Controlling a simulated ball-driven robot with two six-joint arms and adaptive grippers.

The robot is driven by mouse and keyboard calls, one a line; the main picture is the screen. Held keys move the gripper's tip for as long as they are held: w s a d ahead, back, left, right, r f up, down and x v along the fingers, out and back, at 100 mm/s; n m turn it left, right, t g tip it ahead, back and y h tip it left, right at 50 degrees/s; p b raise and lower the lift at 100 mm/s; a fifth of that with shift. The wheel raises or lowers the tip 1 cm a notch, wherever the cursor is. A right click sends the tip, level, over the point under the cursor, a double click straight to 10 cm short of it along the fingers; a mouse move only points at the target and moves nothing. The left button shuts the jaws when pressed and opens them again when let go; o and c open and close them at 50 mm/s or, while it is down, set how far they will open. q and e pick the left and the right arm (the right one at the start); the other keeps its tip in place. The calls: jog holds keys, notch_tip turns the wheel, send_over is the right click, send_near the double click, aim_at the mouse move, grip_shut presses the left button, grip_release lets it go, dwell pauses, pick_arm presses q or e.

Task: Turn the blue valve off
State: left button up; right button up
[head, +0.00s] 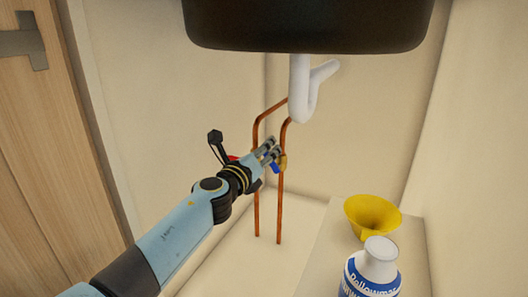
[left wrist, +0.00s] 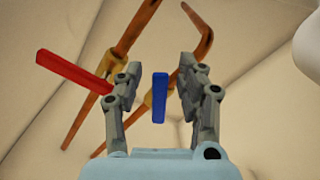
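The blue valve handle (left wrist: 160,98) stands between the two fingers of my left gripper (left wrist: 160,85) in the left wrist view, with a gap on each side. The gripper is open around it. The handle lies lengthwise, roughly along the fingers, in that view. In the head view the blue handle (head: 276,167) shows just below the fingertips of my left gripper (head: 275,153), partly covered. Its brass body (head: 283,161) sits on the right copper pipe (head: 281,205). My right gripper is not in view.
A red valve handle (left wrist: 72,73) sticks out left on the other copper pipe (left wrist: 137,28). A white drain pipe (head: 301,90) hangs under the dark basin (head: 305,25). A yellow funnel (head: 372,215) and a white-and-blue bottle (head: 371,270) stand on a ledge at right.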

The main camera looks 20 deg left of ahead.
pick_arm(q)
jog(key=s, duration=0.7)
jog(key=shift+s+a, duration=0.15)
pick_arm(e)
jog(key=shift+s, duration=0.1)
